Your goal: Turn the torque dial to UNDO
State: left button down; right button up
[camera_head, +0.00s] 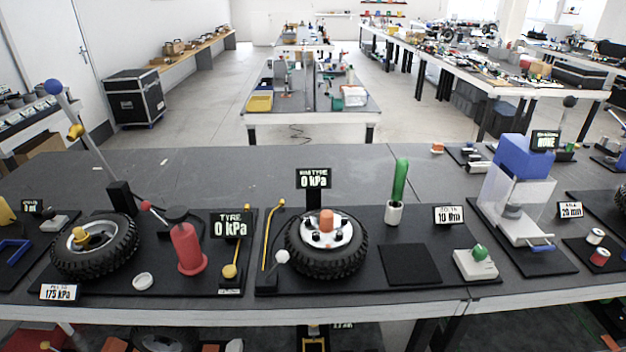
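What appears to be the torque dial is a green knob (480,252) on a small white block (474,266), at the front right of the middle black mat. I cannot read any marking on it or tell where it points. A small sign (448,215) behind it seems to read 10 Nm. A green-handled tool (400,180) stands upright in a white holder (394,213) to the left of the sign. Neither of my grippers is in view.
Left of the dial are a dark square pad (411,264) and a wheel (327,243) with an orange piece at its hub. A blue and clear press-like device (517,187) stands to the right. Another wheel (95,246) and a red pump (188,249) are at left. The table's back strip is mostly clear.

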aim_at(479, 253)
jog(key=z, duration=1.3)
